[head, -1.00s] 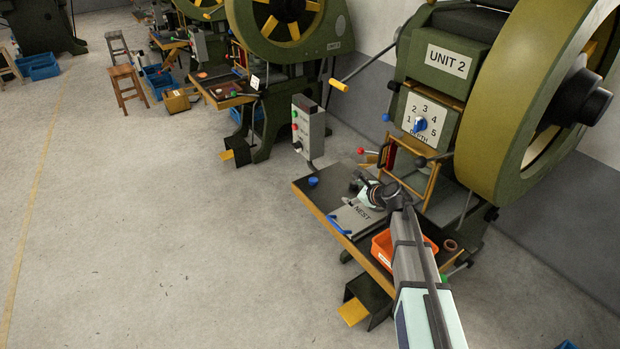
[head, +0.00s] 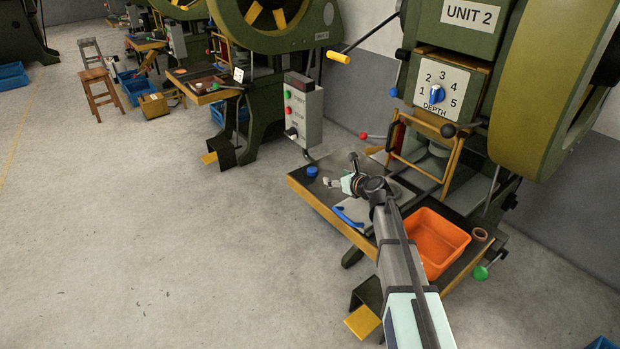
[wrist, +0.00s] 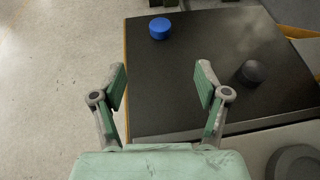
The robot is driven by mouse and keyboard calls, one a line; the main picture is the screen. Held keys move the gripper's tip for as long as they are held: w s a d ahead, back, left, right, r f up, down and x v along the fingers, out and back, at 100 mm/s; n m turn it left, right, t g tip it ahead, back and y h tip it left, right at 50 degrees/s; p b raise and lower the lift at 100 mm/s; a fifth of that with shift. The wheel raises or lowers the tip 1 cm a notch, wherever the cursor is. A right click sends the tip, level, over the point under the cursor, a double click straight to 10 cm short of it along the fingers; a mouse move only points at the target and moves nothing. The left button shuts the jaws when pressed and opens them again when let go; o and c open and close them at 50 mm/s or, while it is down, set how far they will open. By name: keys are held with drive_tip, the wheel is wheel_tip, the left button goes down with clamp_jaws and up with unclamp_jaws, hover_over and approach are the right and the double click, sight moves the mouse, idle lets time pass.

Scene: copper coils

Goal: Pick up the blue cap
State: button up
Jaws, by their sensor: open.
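The blue cap (head: 312,171) is a small round piece near the left end of the dark press table (head: 325,190). It also shows in the wrist view (wrist: 160,28), at the top, near the table's yellow left edge. My gripper (head: 340,170) is over the table, just right of the cap in the head view. In the wrist view my gripper (wrist: 161,86) has its two green fingers wide apart with nothing between them. The cap lies beyond the fingertips, roughly in line with the gap.
A black knob (wrist: 251,72) shows right of the right finger. A blue-handled tool (head: 347,217) lies at the table's front edge. An orange bin (head: 436,240) and a small brown ring (head: 480,234) are at the right. The press guard frame (head: 425,160) stands behind.

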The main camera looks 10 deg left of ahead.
drive_tip(key=p, duration=0.2)
approach(312, 169)
drive_tip(key=x, duration=0.4)
drive_tip(key=shift+w+a, duration=0.2)
drive_tip(key=shift+w, duration=0.15)
drive_tip(key=x, duration=0.4)
drive_tip(key=shift+a+f, duration=0.1)
drive_tip(key=shift+f, duration=0.1)
drive_tip(key=c, duration=1.2)
